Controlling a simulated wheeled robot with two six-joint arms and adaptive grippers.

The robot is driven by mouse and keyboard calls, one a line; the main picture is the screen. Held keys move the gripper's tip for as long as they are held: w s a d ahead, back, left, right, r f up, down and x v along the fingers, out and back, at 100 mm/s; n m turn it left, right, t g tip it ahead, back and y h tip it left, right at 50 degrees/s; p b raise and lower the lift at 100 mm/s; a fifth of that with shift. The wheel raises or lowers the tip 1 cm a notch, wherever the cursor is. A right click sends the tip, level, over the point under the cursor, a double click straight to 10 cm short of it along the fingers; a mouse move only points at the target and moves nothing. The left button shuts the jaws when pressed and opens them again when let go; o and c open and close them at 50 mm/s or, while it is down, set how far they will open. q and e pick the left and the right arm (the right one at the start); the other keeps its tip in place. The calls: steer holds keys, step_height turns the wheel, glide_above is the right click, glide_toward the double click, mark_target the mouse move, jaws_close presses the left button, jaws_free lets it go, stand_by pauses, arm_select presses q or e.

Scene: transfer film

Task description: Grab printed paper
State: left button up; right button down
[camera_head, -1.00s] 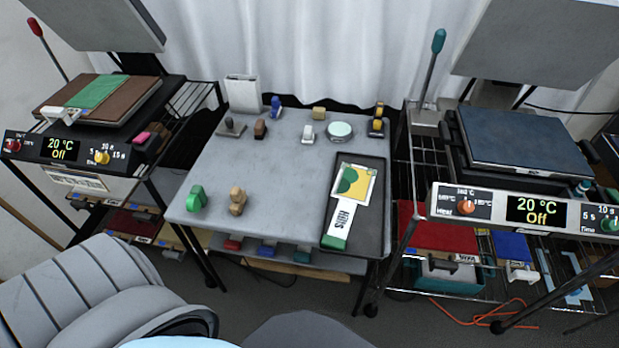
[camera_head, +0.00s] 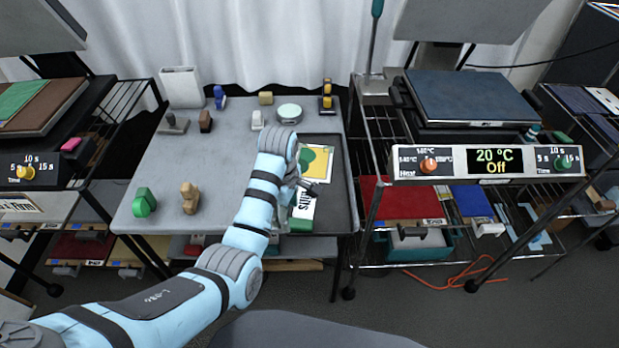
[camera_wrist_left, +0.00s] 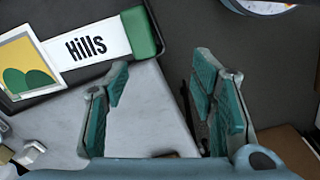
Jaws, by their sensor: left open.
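The printed paper (camera_head: 320,158) has a yellow and green hill picture with a white border. It lies in a dark tray (camera_head: 338,190) on the grey table's right side. A white strip reading "Hills" with a green end (camera_head: 300,226) adjoins it toward the front. The paper (camera_wrist_left: 25,72) and its strip (camera_wrist_left: 90,46) also show in the left wrist view, beyond and left of my fingers. My left gripper (camera_head: 308,186) is over the tray, partly hidden by its arm. In the wrist view its teal-padded fingers (camera_wrist_left: 163,98) are open and empty. My right gripper is not in view.
The grey table (camera_head: 190,160) holds small stamps, a green block (camera_head: 144,202) and a wooden figure (camera_head: 189,198). A heat press reading 20 °C and Off (camera_head: 488,162) stands on a rack at right. Another press (camera_head: 40,110) stands at left.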

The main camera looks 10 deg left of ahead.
mark_target(300, 223)
arm_select(q)
step_height(300, 223, up, 6)
steer(key=w+d+n, duration=0.2)
steer(key=w, duration=0.1)
steer(key=shift+n+g, duration=0.3)
steer(key=shift+n, duration=0.1)
step_height(300, 223, down, 14)
steer(key=b, duration=0.4)
steer(key=shift+d, duration=0.1)
steer(key=shift+r, duration=0.1)
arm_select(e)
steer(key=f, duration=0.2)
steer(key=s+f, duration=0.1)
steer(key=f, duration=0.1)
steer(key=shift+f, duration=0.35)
arm_select(q)
steer(key=shift+c, duration=0.6)
jaws_close()
